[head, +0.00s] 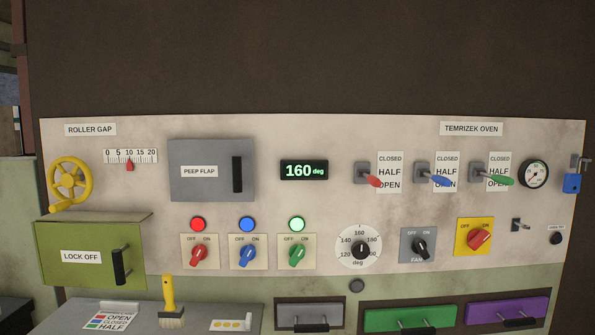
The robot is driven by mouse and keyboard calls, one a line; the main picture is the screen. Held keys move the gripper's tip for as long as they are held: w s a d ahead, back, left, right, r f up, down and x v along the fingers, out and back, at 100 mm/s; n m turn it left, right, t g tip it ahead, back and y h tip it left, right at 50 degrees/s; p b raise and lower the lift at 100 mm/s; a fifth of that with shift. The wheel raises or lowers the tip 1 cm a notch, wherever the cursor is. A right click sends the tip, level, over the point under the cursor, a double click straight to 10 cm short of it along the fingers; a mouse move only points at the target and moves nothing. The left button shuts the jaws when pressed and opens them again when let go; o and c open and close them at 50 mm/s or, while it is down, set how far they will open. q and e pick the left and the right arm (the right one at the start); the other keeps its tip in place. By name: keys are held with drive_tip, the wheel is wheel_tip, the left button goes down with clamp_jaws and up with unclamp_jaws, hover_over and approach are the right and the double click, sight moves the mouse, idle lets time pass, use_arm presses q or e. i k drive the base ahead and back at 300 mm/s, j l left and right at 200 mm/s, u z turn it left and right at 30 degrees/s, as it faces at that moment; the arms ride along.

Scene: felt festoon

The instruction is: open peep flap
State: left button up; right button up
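The peep flap (212,150) is a grey square plate on the cream control panel, with a "PEEP FLAP" label on it. Its black upright handle (237,174) is near its right edge. The flap looks shut, flat against the panel. Neither of my grippers shows in the head view.
A yellow handwheel (70,182) and a green lock-off box (70,253) sit left of the flap. Switches line up below. A ledge (225,308) in front holds a brush (170,310).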

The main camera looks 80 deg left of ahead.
sight(200, 170)
drive_tip(key=u, duration=2.55)
